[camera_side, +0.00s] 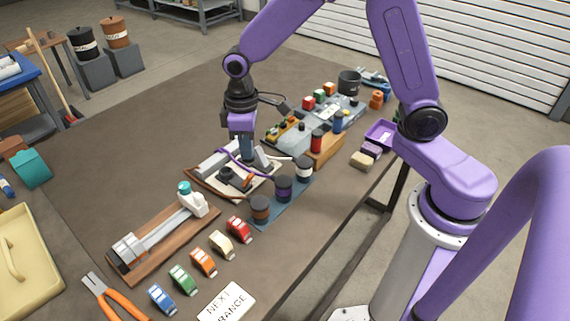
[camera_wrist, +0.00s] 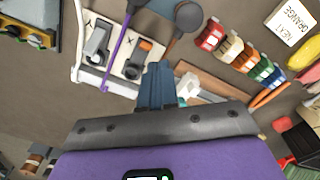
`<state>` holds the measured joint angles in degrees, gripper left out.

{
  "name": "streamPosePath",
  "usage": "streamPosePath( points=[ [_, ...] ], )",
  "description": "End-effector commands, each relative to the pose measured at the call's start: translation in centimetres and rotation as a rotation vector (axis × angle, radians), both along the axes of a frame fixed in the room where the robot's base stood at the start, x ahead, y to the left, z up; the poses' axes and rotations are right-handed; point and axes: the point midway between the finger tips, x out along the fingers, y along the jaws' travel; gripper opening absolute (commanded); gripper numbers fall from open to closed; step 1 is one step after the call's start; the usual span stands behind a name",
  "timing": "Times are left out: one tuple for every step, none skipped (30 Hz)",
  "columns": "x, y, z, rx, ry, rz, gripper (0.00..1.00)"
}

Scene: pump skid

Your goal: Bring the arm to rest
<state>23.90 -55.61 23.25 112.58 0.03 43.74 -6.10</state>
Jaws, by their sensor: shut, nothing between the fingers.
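My gripper (camera_side: 241,150) points down over the table, just above the white-topped board (camera_side: 205,160) with its purple cable and small dark fittings. In the wrist view my gripper's blue fingers (camera_wrist: 158,68) are together with nothing between them. The board (camera_wrist: 90,72) shows just beyond the fingers there, with dark grey and orange parts on it. I cannot tell from these views exactly how high the fingertips are above the board.
A wooden board with a metal shaft (camera_side: 160,235), several toy cars (camera_side: 203,262), a "NEXT ORANGE" card (camera_side: 227,303), and orange pliers (camera_side: 115,298) lie nearer the front. Several dark jars (camera_side: 283,189) stand on a blue strip. The back left of the table (camera_side: 150,120) is clear.

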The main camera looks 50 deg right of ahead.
Motion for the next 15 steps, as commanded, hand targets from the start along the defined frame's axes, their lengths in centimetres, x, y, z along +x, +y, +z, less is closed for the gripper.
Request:
streamPosePath(
  points=[
    [-1.7, 0.1, 1.0, 0.003, -0.005, 0.030, 0.00],
    [-2.7, 0.1, 1.5, 0.004, -0.006, 0.047, 0.00],
    [-4.1, 0.0, 2.1, 0.004, -0.007, 0.068, 0.00],
    [-5.1, 0.0, 2.5, 0.006, -0.007, 0.085, 0.00],
    [-6.1, -0.1, 3.0, 0.006, -0.008, 0.102, 0.00],
    [-7.5, -0.3, 3.5, 0.007, -0.009, 0.124, 0.00],
    [-8.5, -0.4, 3.8, 0.008, -0.009, 0.142, 0.00],
    [-9.5, -0.6, 4.2, 0.009, -0.011, 0.159, 0.00],
    [-10.9, -0.9, 4.6, 0.009, -0.011, 0.180, 0.00],
    [-12.0, -1.2, 4.9, 0.010, -0.010, 0.197, 0.00],
    [-13.0, -1.5, 5.1, 0.010, -0.011, 0.213, 0.00],
    [-14.3, -1.9, 5.5, 0.013, -0.013, 0.236, 0.00],
    [-15.3, -2.3, 5.7, 0.013, -0.013, 0.254, 0.00],
    [-16.3, -2.7, 5.9, 0.013, -0.012, 0.270, 0.00],
    [-17.6, -3.2, 6.1, 0.015, -0.013, 0.293, 0.00]
  ],
)
